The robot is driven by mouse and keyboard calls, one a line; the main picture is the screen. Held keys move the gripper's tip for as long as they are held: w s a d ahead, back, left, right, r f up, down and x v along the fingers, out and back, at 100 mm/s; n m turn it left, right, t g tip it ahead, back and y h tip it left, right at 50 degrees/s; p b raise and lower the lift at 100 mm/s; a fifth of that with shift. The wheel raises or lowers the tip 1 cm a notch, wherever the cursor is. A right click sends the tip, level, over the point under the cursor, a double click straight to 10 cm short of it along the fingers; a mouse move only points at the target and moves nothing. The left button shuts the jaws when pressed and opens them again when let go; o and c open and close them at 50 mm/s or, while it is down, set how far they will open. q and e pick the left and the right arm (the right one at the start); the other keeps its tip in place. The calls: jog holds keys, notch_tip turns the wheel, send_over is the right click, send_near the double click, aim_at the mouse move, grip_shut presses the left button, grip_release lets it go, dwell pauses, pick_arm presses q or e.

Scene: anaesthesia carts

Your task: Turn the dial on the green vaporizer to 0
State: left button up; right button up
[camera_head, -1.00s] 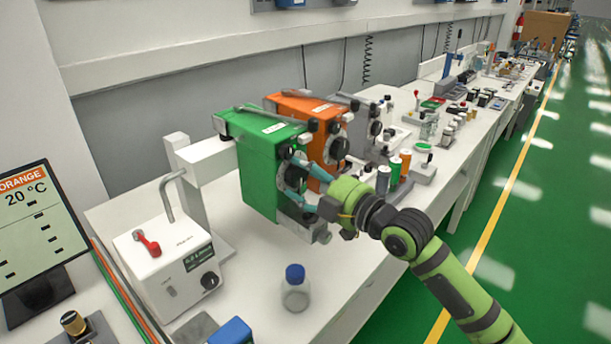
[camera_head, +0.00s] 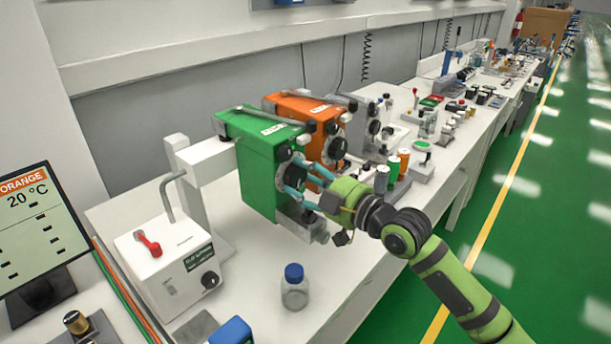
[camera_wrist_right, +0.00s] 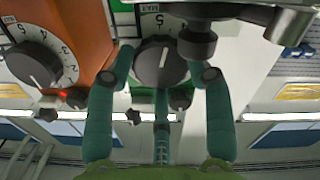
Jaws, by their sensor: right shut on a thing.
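The green vaporizer (camera_head: 262,178) hangs on a white rail above the bench, with its black dial (camera_head: 294,176) on the side facing my right arm. My right gripper (camera_head: 291,177) has its teal fingers on either side of this dial, shut on it. My left gripper is not in view.
An orange vaporizer (camera_head: 305,108) with its own dial (camera_head: 336,148) stands close beside the green one, and a grey unit (camera_head: 362,125) beyond it. A blue-capped bottle (camera_head: 295,290) and a white box with a red lever (camera_head: 168,270) stand on the bench in front.

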jog(key=shift+r+m+p, duration=0.15)
jog(key=shift+m+p, duration=0.4)
jog(key=shift+m, duration=1.45)
jog(key=shift+g, duration=0.3)
jog(key=o, duration=0.7)
jog(key=shift+o, duration=0.8)
jog(key=shift+s+d, duration=0.1)
jog(key=v, duration=1.1)
jog(key=shift+s+d, duration=0.25)
